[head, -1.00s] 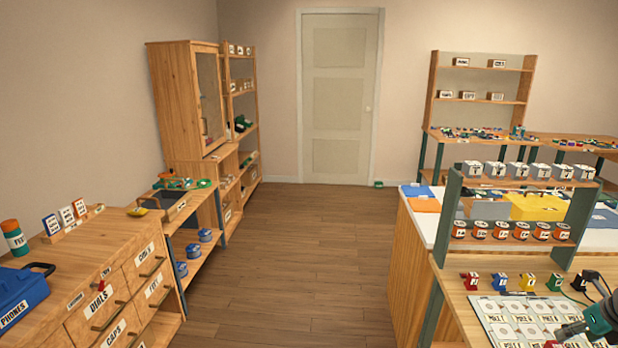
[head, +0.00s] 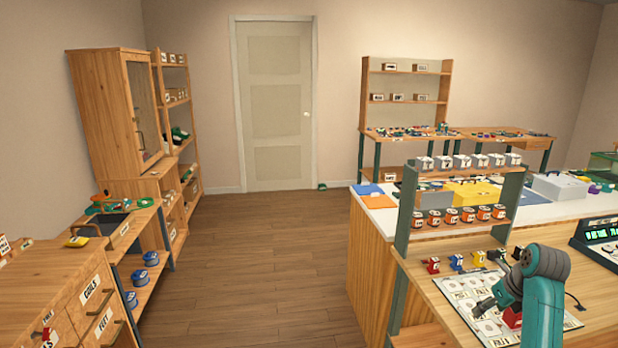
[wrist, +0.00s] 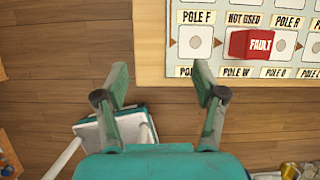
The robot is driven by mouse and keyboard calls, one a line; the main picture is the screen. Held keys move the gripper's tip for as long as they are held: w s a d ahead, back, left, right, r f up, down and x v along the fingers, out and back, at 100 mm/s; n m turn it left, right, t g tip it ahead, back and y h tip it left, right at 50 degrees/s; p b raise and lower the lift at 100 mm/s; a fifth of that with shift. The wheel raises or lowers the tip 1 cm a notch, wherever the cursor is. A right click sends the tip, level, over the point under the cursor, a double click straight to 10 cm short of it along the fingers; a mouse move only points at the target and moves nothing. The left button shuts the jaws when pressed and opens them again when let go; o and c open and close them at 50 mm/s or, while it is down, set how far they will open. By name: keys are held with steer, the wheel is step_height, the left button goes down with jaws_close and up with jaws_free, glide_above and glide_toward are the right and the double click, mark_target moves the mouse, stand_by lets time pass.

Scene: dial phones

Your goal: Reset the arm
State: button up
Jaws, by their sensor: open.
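In the head view my gripper (head: 486,306) is small and sits at the end of my teal arm, in front of the labelled board (head: 463,299). In the wrist view the board (wrist: 230,72) shows at the upper right, with labels such as POLE F and NOT USED. A red block marked FAULT (wrist: 252,44) lies on it, to the right of the fingers and apart from them. The red block (head: 512,318) is partly hidden by my arm in the head view.
Small coloured blocks (head: 456,262) line the board's far side. A console (head: 603,240) stands at the right. A drawer cabinet (head: 92,300) is at the left. The floor (head: 260,270) between is clear.

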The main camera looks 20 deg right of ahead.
steer(key=s+a+f+n+t+h, duration=0.1)
steer(key=s+a+f+n+t, duration=0.15)
steer(key=a+f+n, duration=1.45)
steer(key=s+a+f+t, duration=0.1)
steer(key=s+a+f, duration=0.25)
steer(key=a, duration=0.45)
steer(key=s+a+f+t, duration=0.1)
steer(key=s+a+f, duration=0.25)
steer(key=a, duration=0.35)
steer(key=s+a+r+n+t, duration=0.3)
steer(key=s+a+r+n, duration=0.1)
steer(key=s+a+n, duration=0.75)
steer(key=s+a+r+n+t+y, duration=0.1)
steer(key=s+a+r+n, duration=0.1)
steer(key=s+r+n, duration=0.3)
steer(key=s+a+r+n+t+y, duration=0.1)
steer(key=s+a+r+n+t, duration=0.1)
steer(key=s+r, duration=0.7)
steer(key=s+a+n, duration=0.1)
steer(key=n, duration=0.1)
steer(key=shift+s+a+r+n, duration=0.15)
steer(key=shift+r+n, duration=0.15)
steer(key=shift+n, duration=0.05)
